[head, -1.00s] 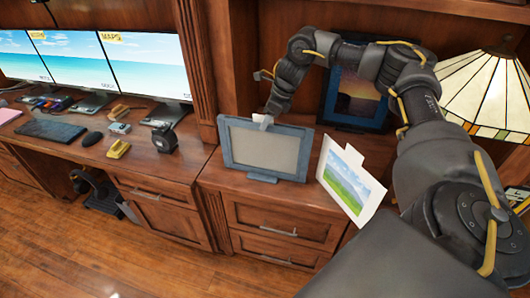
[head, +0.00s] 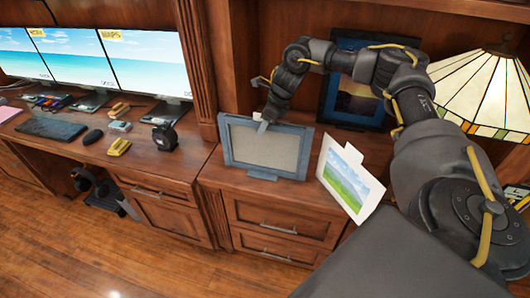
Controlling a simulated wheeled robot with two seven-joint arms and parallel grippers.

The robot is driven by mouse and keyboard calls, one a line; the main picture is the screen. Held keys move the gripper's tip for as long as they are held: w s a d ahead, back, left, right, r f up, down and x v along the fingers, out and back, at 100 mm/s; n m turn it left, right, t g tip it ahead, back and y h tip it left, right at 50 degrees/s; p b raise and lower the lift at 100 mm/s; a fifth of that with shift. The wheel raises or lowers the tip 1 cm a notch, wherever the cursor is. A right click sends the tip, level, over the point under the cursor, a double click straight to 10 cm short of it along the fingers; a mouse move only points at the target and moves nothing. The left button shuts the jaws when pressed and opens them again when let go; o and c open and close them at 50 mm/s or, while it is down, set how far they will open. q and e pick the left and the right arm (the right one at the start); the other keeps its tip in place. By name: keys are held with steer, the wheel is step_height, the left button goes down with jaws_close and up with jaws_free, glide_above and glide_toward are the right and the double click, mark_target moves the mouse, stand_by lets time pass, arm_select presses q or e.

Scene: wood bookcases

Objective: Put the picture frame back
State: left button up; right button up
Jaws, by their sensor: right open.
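A grey-blue picture frame (head: 300,152) with a blank grey panel stands upright on a foot near the front edge of the wooden cabinet top. A loose white sheet with a landscape picture (head: 348,182) stands tilted to its right. A darker blue frame (head: 328,104) with a sunset picture stands at the back, partly hidden by my right arm. My right gripper (head: 264,122) is at the top edge of the grey-blue frame, pointing down, with its jaws open. I cannot tell whether it touches the frame. My left gripper is out of view.
A lamp with a stained-glass shade (head: 488,92) stands at the right, close to my arm. Left are monitors (head: 146,62), a keyboard (head: 50,128), a mouse (head: 92,137) and a black tape-like object (head: 165,138). Some bare cabinet top lies left of the frame.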

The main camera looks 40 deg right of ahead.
jaws_close()
stand_by(0.3)
stand_by(1.1)
steer(key=shift+w+r, duration=0.1)
